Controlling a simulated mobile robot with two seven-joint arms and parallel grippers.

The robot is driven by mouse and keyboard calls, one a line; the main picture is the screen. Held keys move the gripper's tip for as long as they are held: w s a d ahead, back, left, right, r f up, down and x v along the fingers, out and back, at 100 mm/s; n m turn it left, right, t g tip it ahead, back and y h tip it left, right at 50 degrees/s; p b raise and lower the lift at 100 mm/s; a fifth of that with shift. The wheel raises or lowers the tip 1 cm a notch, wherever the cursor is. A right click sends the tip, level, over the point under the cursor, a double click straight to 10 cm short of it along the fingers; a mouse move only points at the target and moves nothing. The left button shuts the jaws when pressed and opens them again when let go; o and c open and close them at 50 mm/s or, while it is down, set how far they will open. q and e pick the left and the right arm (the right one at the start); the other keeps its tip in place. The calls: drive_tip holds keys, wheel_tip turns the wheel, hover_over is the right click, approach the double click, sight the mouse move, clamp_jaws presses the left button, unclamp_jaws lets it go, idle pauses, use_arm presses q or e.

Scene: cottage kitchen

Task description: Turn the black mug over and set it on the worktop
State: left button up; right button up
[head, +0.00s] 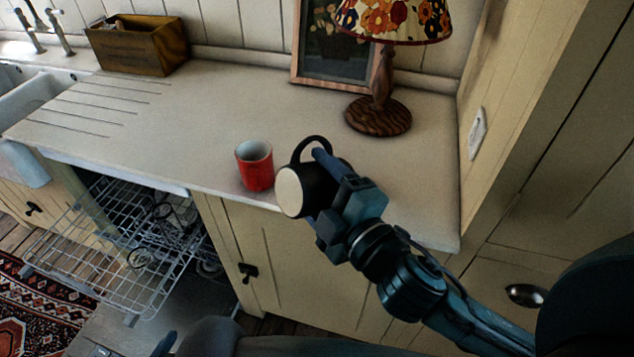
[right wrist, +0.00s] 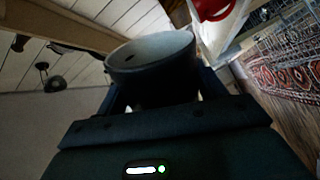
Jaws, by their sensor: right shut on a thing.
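The black mug (head: 317,190) is held on its side over the front edge of the worktop (head: 215,120). Its pale round end points left in the head view and its handle (head: 311,145) points up and back. I cannot tell surely whether that pale end is the base or the mouth. My right gripper (head: 328,192) is shut on the mug's body, coming from the lower right. In the right wrist view the mug (right wrist: 155,88) sits between the fingers, with a round rimmed end showing grey. My left gripper is not in view.
A red mug (head: 255,170) stands upright on the worktop, just left of the black mug; it also shows in the right wrist view (right wrist: 212,8). A lamp (head: 379,115), picture frame (head: 305,78) and wooden box (head: 140,47) stand behind. A wire dishwasher rack (head: 110,240) is pulled out below. Worktop is clear behind the mugs.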

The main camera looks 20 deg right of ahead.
drive_tip(key=n, duration=0.5)
drive_tip(key=shift+n, duration=0.9)
drive_tip(key=n, duration=0.5)
drive_tip(key=shift+r, duration=0.1)
drive_tip(key=shift+n, duration=1)
drive_tip(key=n, duration=0.6)
drive_tip(key=shift+n, duration=0.4)
